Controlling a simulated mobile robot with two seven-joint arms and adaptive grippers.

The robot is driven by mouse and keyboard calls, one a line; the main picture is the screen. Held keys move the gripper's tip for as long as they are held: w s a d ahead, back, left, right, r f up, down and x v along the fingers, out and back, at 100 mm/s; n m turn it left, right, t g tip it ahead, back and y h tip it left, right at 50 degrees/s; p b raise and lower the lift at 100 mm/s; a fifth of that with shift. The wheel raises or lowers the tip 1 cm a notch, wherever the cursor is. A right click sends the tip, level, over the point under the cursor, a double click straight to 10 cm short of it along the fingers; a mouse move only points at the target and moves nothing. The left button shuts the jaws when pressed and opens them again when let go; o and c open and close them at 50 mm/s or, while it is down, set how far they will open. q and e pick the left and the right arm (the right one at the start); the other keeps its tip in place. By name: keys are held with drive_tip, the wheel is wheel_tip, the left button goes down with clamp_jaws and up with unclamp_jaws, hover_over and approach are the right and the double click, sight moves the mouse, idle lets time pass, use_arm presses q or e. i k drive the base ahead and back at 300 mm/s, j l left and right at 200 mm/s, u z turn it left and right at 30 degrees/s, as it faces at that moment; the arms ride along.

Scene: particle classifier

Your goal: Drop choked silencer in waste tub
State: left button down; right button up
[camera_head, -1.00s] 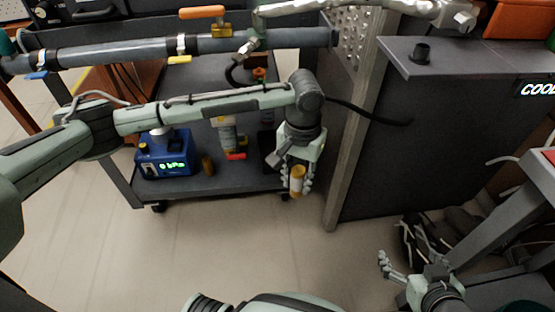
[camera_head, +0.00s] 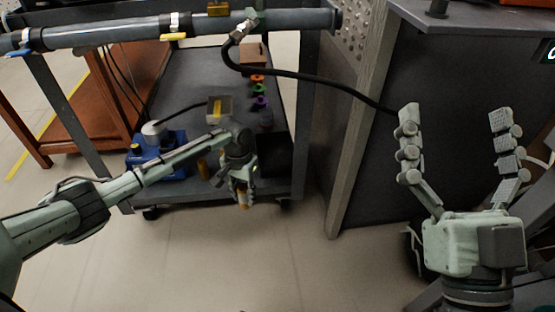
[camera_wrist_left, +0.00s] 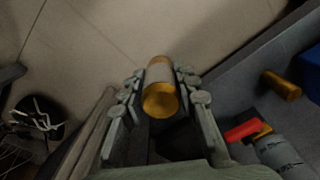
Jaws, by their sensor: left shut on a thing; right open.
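The silencer is a short brass cylinder with a pale band (camera_wrist_left: 160,85). My left gripper (camera_wrist_left: 160,92) is shut on it in the left wrist view. In the head view the left gripper (camera_head: 242,185) hangs at the front of the cart's lower shelf, with the silencer's brass end (camera_head: 243,201) showing below. A black box (camera_head: 275,155), possibly the waste tub, stands on that shelf just right of the gripper. Its inside cannot be made out. My right gripper (camera_head: 455,118) is open and empty, raised at the right.
Another brass cylinder (camera_head: 202,168) stands on the shelf near a blue device (camera_head: 150,165); it also shows in the left wrist view (camera_wrist_left: 282,85). A grey pipe (camera_head: 120,32) and a black hose (camera_head: 310,77) run above. A grey cabinet (camera_head: 450,95) stands right. Open floor lies in front.

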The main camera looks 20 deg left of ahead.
sight(276, 164)
drive_tip(key=i, duration=0.95)
